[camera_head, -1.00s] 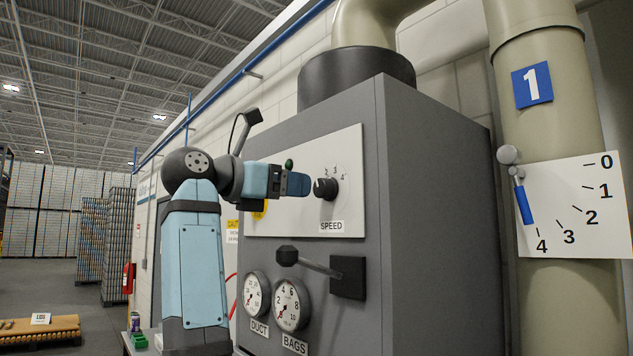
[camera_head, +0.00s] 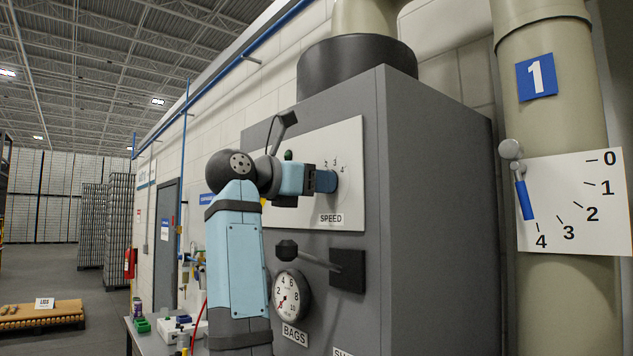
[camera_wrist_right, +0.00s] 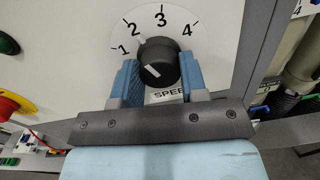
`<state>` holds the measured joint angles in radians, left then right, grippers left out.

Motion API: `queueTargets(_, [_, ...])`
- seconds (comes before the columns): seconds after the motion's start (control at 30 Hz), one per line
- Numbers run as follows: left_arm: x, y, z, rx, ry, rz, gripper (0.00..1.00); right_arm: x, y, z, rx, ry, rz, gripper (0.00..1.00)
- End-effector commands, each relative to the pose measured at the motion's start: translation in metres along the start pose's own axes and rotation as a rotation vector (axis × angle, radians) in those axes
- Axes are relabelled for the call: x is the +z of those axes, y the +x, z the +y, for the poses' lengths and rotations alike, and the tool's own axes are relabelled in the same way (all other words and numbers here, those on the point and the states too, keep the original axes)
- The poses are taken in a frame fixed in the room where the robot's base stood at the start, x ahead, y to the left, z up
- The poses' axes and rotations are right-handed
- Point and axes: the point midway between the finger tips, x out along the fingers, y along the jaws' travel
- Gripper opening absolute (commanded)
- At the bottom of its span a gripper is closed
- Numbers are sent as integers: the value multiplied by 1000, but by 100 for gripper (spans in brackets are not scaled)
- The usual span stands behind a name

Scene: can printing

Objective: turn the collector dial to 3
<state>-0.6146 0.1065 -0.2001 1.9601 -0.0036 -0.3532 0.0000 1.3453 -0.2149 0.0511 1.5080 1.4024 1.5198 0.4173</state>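The collector dial is a black round knob (camera_wrist_right: 158,58) on a white plate marked 1 to 4 and labelled SPEED. Its white line shows on the lower left of the knob's face in the right wrist view. My right gripper (camera_wrist_right: 160,78) is open, with one blue finger on each side of the knob and only slight gaps, if any; contact is unclear. In the head view my right gripper (camera_head: 326,181) is at the panel (camera_head: 348,205) and hides the knob. My left gripper is not in view.
A black-handled lever (camera_head: 318,258) sticks out below the panel, above the BAGS gauge (camera_head: 292,295). A green button (camera_wrist_right: 8,43) and a red knob (camera_wrist_right: 12,106) lie left of the dial. A pipe with a blue-handled lever (camera_head: 524,198) stands at right.

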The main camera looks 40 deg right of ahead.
Motion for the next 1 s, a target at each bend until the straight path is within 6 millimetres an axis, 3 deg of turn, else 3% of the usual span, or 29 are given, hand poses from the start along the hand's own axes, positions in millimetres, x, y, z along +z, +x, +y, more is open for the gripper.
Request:
queueTargets(0.37, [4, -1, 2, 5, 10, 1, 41, 0, 0, 0, 1, 62, 1, 16])
queueTargets(1.0, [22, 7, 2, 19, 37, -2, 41, 1, -1, 0, 1, 526, 12, 16])
